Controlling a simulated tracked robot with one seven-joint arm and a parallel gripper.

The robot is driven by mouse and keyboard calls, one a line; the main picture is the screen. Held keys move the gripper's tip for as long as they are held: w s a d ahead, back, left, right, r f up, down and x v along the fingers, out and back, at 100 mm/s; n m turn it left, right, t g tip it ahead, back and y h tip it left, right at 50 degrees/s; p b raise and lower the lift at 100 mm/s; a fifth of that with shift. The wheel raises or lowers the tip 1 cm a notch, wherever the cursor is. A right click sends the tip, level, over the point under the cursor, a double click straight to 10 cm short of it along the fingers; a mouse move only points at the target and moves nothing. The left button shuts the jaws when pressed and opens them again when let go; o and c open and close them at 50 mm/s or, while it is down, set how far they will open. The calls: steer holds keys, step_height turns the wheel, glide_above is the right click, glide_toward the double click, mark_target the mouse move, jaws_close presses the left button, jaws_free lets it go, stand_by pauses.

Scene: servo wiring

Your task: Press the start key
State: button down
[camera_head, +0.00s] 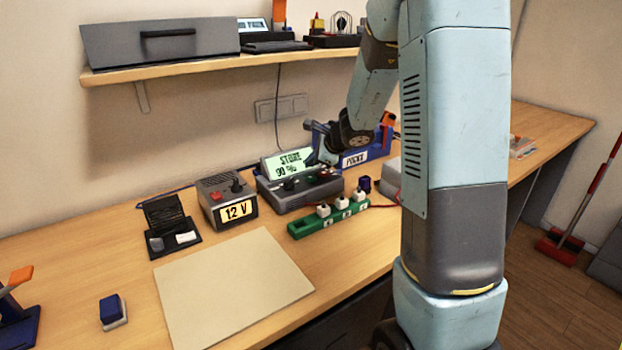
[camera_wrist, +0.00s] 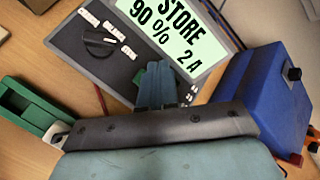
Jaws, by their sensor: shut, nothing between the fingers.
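The grey control unit (camera_head: 300,194) stands on the bench below the wall sockets, with a lit display (camera_head: 290,160) reading STORE 90 %. The wrist view shows the same display (camera_wrist: 178,33), also with 2 A, beside a dark knob (camera_wrist: 98,43) with small white labels. In the head view small coloured keys (camera_head: 325,174) sit at the right of its panel; their labels are unreadable. My gripper (camera_head: 322,161) is shut and empty over the right part of this panel. In the wrist view its fingertips (camera_wrist: 155,72) cover part of the panel; contact cannot be told, and no start key is identifiable.
A 12 V supply (camera_head: 227,200) stands left of the unit, and a green rack (camera_head: 312,226) with white plugs stands in front. A blue holder (camera_head: 366,156) is close on the right; it shows in the wrist view (camera_wrist: 262,88). A pale mat (camera_head: 230,290) lies bare.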

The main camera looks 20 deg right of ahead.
mark_target(313, 178)
steer(key=shift+f, duration=1.05)
stand_by(1.4)
steer(key=shift+f, duration=0.35)
steer(key=shift+f, duration=0.5)
stand_by(0.8)
stand_by(0.3)
steer(key=shift+r, duration=0.95)
steer(key=shift+r, duration=2.5)
